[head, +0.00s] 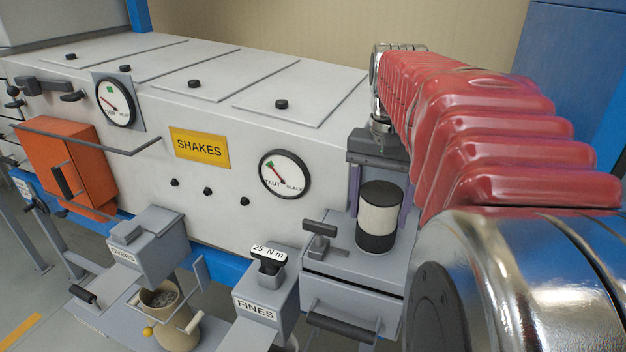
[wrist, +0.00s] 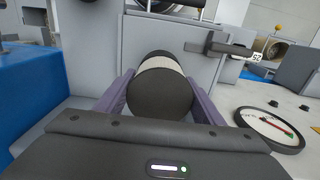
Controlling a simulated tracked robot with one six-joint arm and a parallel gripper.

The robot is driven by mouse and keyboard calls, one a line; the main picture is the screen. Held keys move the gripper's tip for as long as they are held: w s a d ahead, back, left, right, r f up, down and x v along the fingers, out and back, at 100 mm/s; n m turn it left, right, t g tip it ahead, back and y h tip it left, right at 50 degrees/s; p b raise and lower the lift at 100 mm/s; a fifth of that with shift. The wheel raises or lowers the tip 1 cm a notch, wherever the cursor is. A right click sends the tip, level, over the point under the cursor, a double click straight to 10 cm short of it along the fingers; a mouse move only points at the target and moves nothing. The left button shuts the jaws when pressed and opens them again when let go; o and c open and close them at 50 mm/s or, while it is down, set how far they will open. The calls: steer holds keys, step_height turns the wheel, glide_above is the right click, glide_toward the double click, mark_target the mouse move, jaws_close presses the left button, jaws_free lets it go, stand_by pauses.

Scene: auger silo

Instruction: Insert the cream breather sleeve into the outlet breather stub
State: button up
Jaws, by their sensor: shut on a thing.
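The cream breather sleeve (head: 379,219) is a short upright cylinder with a cream middle band and black ends. My gripper (head: 380,205) points down from above with its purple fingers shut on either side of the sleeve. The sleeve is over the top of the grey outlet box (head: 335,262), at the right end of the white machine. In the wrist view the sleeve (wrist: 160,85) sits between the fingers, its black end facing the camera. The outlet breather stub is not distinguishable. I cannot tell whether the sleeve's lower end touches the box or is seated.
A grey lever handle (head: 319,232) stands on the box just left of the sleeve. The white machine housing (head: 225,120) with a dial (head: 284,174) is close behind. The FINES box (head: 262,303), with a dark-handled tool labelled 25 N m (head: 269,258), is at the left.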

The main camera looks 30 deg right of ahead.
steer(key=o, duration=1.1)
step_height(320, 180, up, 14)
steer(key=shift+f, duration=0.2)
stand_by(0.8)
